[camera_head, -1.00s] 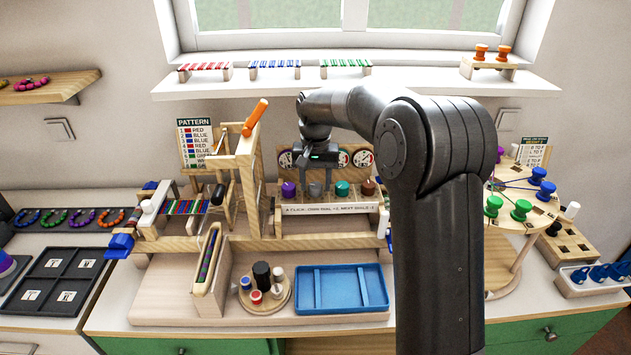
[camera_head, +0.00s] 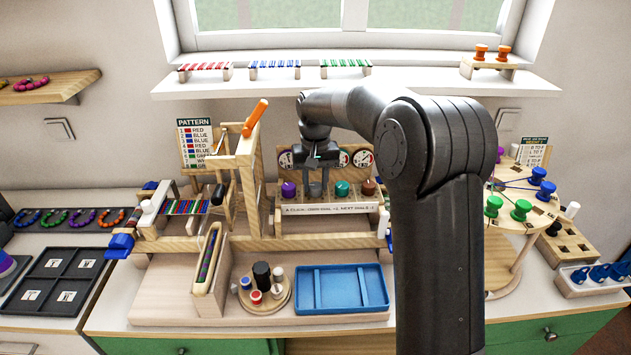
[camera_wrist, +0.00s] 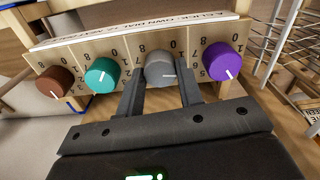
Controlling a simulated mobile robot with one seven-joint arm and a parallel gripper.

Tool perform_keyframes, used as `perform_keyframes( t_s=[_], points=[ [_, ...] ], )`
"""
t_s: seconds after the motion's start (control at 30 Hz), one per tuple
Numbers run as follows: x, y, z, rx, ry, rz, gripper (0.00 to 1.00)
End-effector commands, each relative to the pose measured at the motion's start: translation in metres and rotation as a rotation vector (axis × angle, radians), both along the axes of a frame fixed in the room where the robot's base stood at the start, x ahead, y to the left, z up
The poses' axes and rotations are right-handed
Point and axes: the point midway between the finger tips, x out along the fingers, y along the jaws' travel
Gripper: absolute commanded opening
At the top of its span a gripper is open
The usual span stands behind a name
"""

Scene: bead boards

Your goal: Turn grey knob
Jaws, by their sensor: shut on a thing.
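The grey knob (camera_wrist: 160,68) sits between the teal and purple knobs on the wooden dial panel (camera_wrist: 135,45) in the wrist view. Its white pointer line points to the right in that view. My gripper (camera_wrist: 161,85) has its two dark fingers on either side of the grey knob and is shut on it. In the head view my gripper (camera_head: 316,188) is in front of the panel, and its fingers largely hide the grey knob there.
Close beside it are the purple knob (camera_wrist: 220,61), the teal knob (camera_wrist: 102,73) and the brown knob (camera_wrist: 55,81). A wooden frame with an orange handle (camera_head: 255,118) stands left of the panel. A blue tray (camera_head: 342,308) lies below in front.

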Motion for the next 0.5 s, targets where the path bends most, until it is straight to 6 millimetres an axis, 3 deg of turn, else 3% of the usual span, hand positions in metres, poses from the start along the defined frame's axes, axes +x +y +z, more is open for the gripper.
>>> perform_keyframes(
  t_s=[0.5],
  points=[
    [-0.0003,0.0000,-0.0007,0.000,0.002,0.330,0.11]
  ],
)
